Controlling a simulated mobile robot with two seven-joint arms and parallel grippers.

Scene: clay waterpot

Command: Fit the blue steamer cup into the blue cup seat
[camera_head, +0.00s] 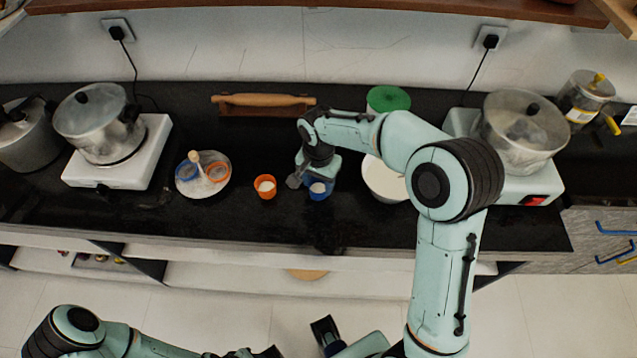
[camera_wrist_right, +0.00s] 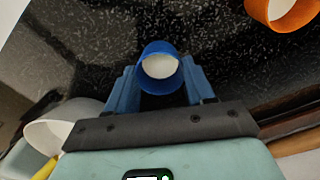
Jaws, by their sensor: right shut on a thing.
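The blue steamer cup (camera_head: 318,190), with white filling, is between the fingers of my right gripper (camera_head: 307,183), at the front middle of the black counter. In the right wrist view the blue cup (camera_wrist_right: 160,67) is gripped on both sides, its open mouth towards the camera. I cannot tell whether its base touches the counter. The blue cup seat (camera_head: 186,171) is a blue ring on the round steamer plate (camera_head: 204,193), well to the left of the gripper. My left arm (camera_head: 120,340) shows at the bottom edge; its gripper is not clear enough to read.
An orange cup (camera_head: 265,188) stands between the plate and my right gripper. The plate also bears an orange seat (camera_head: 218,172) and a pale upright handle (camera_head: 196,158). A white bowl (camera_head: 384,182) is right of the gripper. A rolling pin (camera_head: 262,100) lies behind.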

